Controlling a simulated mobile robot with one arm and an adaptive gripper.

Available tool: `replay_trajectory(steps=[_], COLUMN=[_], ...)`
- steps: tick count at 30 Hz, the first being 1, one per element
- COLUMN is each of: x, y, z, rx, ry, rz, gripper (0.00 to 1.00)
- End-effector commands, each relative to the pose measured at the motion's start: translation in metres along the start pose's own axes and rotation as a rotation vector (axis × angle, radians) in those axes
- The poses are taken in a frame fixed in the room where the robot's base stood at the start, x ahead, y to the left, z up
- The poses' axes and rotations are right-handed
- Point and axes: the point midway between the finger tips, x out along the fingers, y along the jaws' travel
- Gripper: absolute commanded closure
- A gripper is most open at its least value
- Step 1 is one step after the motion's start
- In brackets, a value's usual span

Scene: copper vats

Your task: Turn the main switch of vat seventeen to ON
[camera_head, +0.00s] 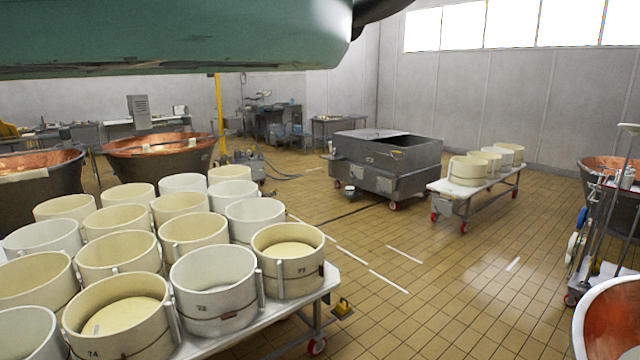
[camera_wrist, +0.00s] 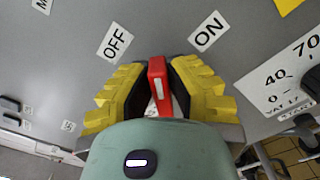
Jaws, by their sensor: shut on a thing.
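The main switch (camera_wrist: 157,72) is a red handle with a white stripe, on a grey panel (camera_wrist: 160,25) in the wrist view. My gripper (camera_wrist: 159,92) has its yellow ribbed fingers shut on the handle, one on each side. The handle points up the picture, between the OFF label (camera_wrist: 115,42) at upper left and the ON label (camera_wrist: 207,32) at upper right. A white plate (camera_wrist: 285,78) at right reads VAT 17, with a scale showing 40 and 70. The switch's base is hidden behind my gripper. The switch is not visible in the head view.
In the head view, a table (camera_head: 327,275) with several cream moulds stands in front at left. Copper vats (camera_head: 160,142) stand behind it. A grey wheeled tank (camera_head: 385,160) and a low cart (camera_head: 478,190) stand beyond. Tiled floor (camera_head: 430,290) is open at centre right.

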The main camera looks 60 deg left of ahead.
Motion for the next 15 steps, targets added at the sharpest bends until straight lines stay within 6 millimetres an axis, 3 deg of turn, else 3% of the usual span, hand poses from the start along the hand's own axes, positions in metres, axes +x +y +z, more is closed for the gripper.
replay_trajectory(steps=[15], x=[0.0003], y=[-0.0145], z=[-0.0079], rx=[0.491], ry=[0.002], rz=[-0.003], gripper=[1.0])
